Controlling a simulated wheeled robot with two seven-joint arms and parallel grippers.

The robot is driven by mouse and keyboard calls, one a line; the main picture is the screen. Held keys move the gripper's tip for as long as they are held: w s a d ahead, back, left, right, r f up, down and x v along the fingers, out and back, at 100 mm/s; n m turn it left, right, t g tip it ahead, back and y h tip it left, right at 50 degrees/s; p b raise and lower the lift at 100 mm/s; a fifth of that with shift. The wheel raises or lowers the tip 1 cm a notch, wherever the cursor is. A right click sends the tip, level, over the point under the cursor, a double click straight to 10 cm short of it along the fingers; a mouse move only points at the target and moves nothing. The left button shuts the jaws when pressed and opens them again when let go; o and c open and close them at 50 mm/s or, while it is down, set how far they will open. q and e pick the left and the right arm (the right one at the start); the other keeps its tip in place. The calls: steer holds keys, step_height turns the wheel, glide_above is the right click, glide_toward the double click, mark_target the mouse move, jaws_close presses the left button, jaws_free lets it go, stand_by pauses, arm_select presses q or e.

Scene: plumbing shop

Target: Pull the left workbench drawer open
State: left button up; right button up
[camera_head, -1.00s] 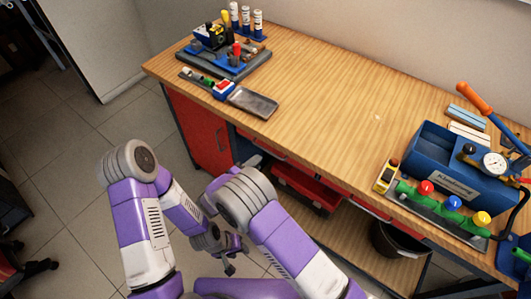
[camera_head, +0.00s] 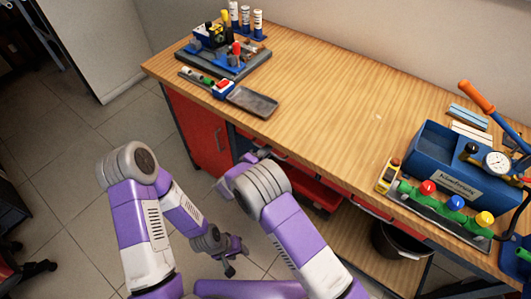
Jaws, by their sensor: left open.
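The left workbench drawer (camera_head: 298,166) is a red front just under the wooden top, left of the bench's middle. It looks flush with the bench, and my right arm partly covers it. My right gripper (camera_head: 258,154) is at the drawer's left part, near its handle. It is small and partly hidden behind my forearm, so I cannot tell whether it touches the handle or how its jaws stand. My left gripper (camera_head: 233,262) is low over the floor in front of the bench, open and empty, apart from the drawer.
A red cabinet door (camera_head: 198,132) is left of the drawer. A red toolbox (camera_head: 318,192) sits on the lower shelf (camera_head: 345,235), with a black bucket (camera_head: 398,241) to the right. Tools and a blue box (camera_head: 445,170) stand on the benchtop (camera_head: 330,90), whose middle is clear.

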jaws_close()
stand_by(1.1)
